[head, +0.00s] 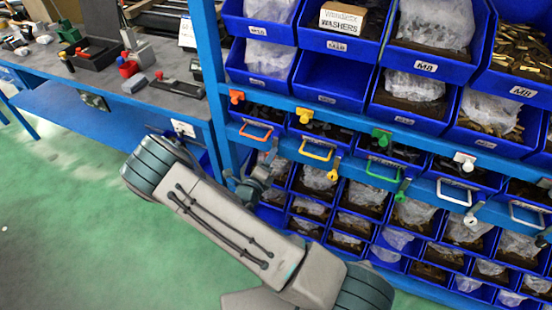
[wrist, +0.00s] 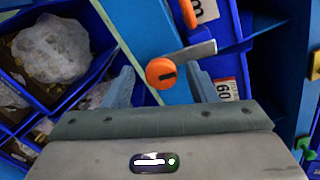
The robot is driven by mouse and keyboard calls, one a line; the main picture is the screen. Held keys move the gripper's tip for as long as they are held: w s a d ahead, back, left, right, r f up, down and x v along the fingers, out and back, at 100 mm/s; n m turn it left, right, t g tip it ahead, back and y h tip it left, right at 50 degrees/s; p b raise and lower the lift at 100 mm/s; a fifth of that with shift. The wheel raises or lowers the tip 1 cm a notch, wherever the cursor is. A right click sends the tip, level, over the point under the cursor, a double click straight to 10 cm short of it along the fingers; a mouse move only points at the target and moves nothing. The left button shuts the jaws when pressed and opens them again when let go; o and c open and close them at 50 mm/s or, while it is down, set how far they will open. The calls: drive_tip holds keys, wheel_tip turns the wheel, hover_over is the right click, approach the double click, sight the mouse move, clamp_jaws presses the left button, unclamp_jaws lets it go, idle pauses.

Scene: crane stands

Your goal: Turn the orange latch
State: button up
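The orange latch is a round orange knob (wrist: 161,73) with a dark slot and a grey metal bar (wrist: 192,52) running off it to the upper right in the wrist view. My gripper (wrist: 160,88) is open, with one finger on each side of the knob. I see no clear contact between fingers and latch. In the head view my gripper (head: 264,170) is at the rack front, just below the orange drawer handle (head: 256,132), and it mostly hides the latch there.
Drawers with yellow (head: 317,152), green (head: 382,171) and white (head: 454,192) handles continue to the right, with similar hanging latches. Blue bins fill the rack above and below. A workbench (head: 95,80) with small parts stands left; green floor is clear.

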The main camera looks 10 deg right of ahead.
drive_tip(key=b+v, duration=0.2)
drive_tip(key=v, duration=1.1)
drive_tip(key=shift+s+a+b, duration=0.2)
drive_tip(key=shift+s+b, duration=0.1)
drive_tip(key=shift+s, duration=0.05)
drive_tip(key=s+d+r+m+g, duration=0.4)
drive_tip(key=d+r+m+g, duration=0.3)
drive_tip(key=m, duration=0.5)
drive_tip(key=s+d+r+m+g, duration=0.55)
drive_tip(key=m+g, duration=0.25)
drive_tip(key=m, duration=0.4)
drive_tip(key=s+r+m+t+y, duration=0.1)
drive_tip(key=s+r+m+y, duration=0.2)
drive_tip(key=m, duration=0.6)
drive_tip(key=s+a+r+m+t+y, duration=0.1)
drive_tip(key=s+r+m+t+y, duration=0.1)
drive_tip(key=r+m+y, duration=0.5)
drive_tip(key=shift+s+a+r+m+t+y, duration=0.35)
drive_tip(key=shift+s+r+m, duration=0.4)
drive_tip(key=shift+m, duration=0.35)
